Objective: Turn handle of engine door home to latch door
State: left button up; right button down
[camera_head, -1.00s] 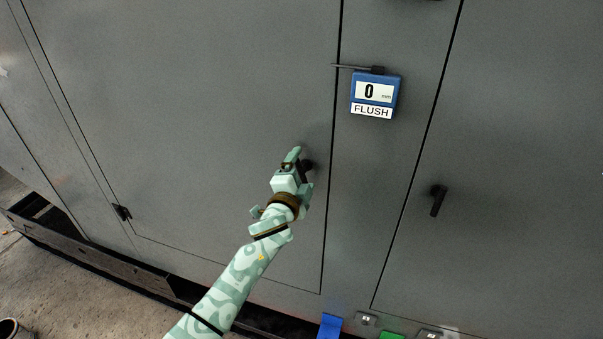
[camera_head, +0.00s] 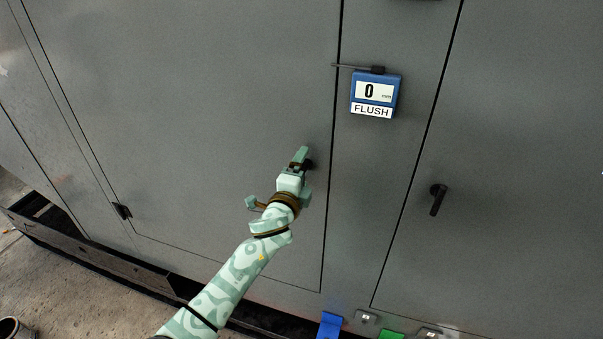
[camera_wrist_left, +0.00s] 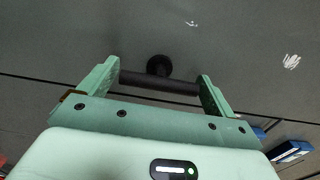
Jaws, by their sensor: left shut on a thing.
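The engine door (camera_head: 200,110) is the large grey panel at left in the head view, and it looks closed along its right-hand seam. Its black handle (camera_head: 309,164) is near that seam, mostly hidden behind my left gripper (camera_head: 302,160). In the left wrist view the handle (camera_wrist_left: 158,82) is a dark bar on a round hub, lying crosswise between the two fingers of my left gripper (camera_wrist_left: 160,85). The gripper is shut on it, with a finger at each end of the bar. My right gripper is in neither view.
A blue gauge (camera_head: 375,94) reading 0 mm and FLUSH sits across the seam on the neighbouring panel. Another black handle (camera_head: 438,198) hangs on the right panel. Blue (camera_head: 330,326) and green (camera_head: 391,335) pieces show at the bottom edge. A hinge (camera_head: 122,211) is at lower left.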

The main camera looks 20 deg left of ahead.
pick_arm(q)
jog(key=o, duration=0.7)
jog(key=s+b, duration=0.1)
jog(key=s, duration=1.5)
jog(key=shift+s+a, duration=0.15)
jog(key=shift+a, duration=0.15)
jog(key=s+a+f+n+g+b, duration=0.1)
jog(key=s+f+n+g+b, duration=0.15)
jog(key=f, duration=0.95)
jog(key=s+a+f+n+g+b, duration=0.1)
jog(key=s+f+n+g, duration=0.2)
jog(key=f, duration=1)
jog(key=s+a+f+n+g+b, duration=0.1)
jog(key=s+f+n+g, duration=0.2)
jog(key=f, duration=0.9)
jog(key=s+a+f+n+g+b, duration=0.2)
jog(key=s+f+b, duration=0.4)
jog(key=s+f, duration=0.9)
jog(key=s+a+f+n+g+b, duration=0.2)
jog(key=s+f+n+g+b, duration=0.2)
jog(key=s+f, duration=1.2)
jog(key=s+g+b, duration=0.2)
jog(key=s, duration=0.1)
jog(key=shift+f+y, duration=0.3)
